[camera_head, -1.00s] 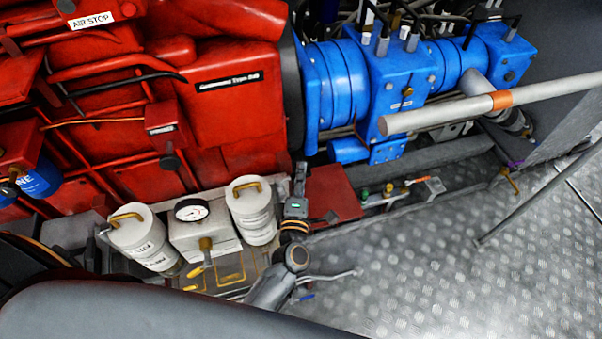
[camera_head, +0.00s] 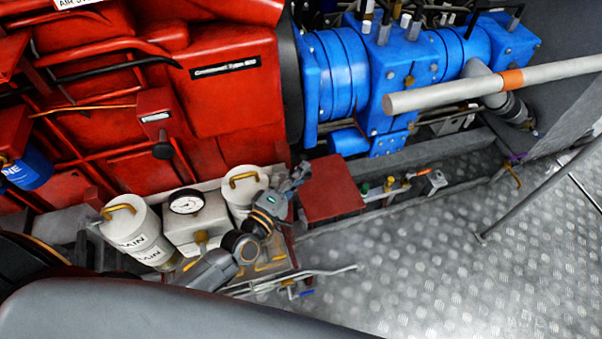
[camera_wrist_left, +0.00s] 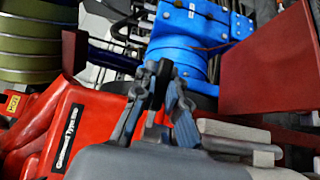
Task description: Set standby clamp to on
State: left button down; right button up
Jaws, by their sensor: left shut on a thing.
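My left gripper (camera_head: 296,178) is beside the right white canister (camera_head: 243,187) and the dark red box (camera_head: 330,188), tilted up to the right. In the left wrist view its fingers (camera_wrist_left: 157,85) are closed around a narrow dark bar (camera_wrist_left: 156,100), with the red engine and the blue unit beyond. In the head view the held bar is too small to make out. I cannot tell from any label which part is the standby clamp. My right gripper is not in view.
The red engine (camera_head: 228,90) and blue unit (camera_head: 335,72) stand behind. A gauge (camera_head: 186,204) sits between the right canister and the left one (camera_head: 138,240). A pale pipe (camera_head: 440,97) crosses at right. The tread-plate floor (camera_head: 430,260) is open.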

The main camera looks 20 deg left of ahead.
pick_arm(q)
jog(key=shift+s+f+m+g+h+b, duration=0.1)
jog(key=shift+s+m+g+h+b, duration=0.15)
jog(key=shift+m+h+b, duration=0.3)
jog(key=shift+s+m+g+h+b, duration=0.3)
jog(key=shift+h+b, duration=0.2)
jog(key=shift+h, duration=0.25)
jog(key=c, duration=1.4)
grip_release()
jog(key=shift+w, duration=0.1)
jog(key=shift+o, duration=0.2)
jog(key=v, duration=1.2)
